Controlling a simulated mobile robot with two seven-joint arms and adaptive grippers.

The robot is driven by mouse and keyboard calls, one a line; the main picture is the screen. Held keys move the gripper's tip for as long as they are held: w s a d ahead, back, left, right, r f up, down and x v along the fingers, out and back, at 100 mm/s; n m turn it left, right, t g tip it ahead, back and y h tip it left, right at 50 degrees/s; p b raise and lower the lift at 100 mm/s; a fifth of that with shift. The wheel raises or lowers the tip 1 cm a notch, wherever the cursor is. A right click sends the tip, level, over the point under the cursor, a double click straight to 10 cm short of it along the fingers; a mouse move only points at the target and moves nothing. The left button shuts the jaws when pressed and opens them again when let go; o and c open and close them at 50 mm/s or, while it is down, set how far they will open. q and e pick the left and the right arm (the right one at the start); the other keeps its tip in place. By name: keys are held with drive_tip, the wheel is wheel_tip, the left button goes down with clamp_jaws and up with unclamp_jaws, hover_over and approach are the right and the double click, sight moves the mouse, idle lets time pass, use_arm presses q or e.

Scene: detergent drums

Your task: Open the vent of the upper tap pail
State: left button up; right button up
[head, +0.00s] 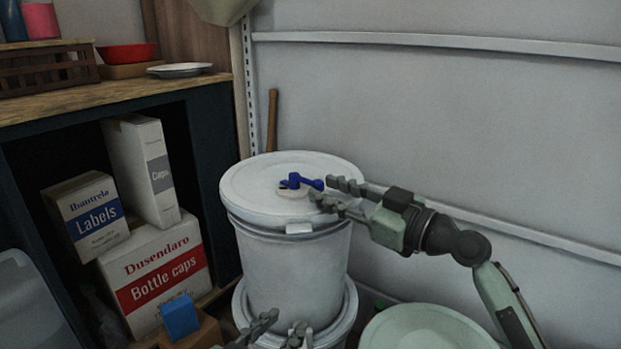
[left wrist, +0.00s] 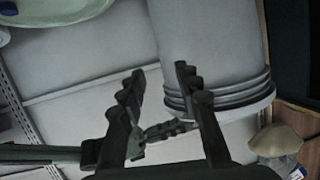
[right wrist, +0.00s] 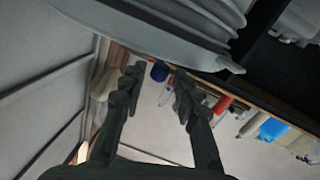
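The upper pail (head: 290,255) is white and lidded, stacked on a lower pail (head: 345,310). A blue vent lever (head: 302,181) sits on a pale round base on its lid (head: 255,185). My right gripper (head: 332,192) comes in from the right just above the lid, open, its fingertips beside the lever's right end. In the right wrist view, a small blue part (right wrist: 159,71) shows between the open fingers, near the lid edge. My left gripper (head: 277,324) is low in front of the pails, open and empty; the left wrist view shows a ribbed white pail (left wrist: 205,45) beyond its fingers.
A shelf unit on the left holds a Bottle caps box (head: 158,270), a Labels box (head: 86,215) and a Caps box (head: 142,168). A plain wall (head: 450,110) stands close behind. A pale green round lid (head: 428,328) is at the lower right.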

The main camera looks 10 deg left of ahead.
sight(319, 187)
drive_tip(key=x, duration=0.5)
drive_tip(key=shift+w+a, duration=0.1)
drive_tip(key=shift+a, duration=0.1)
clamp_jaws()
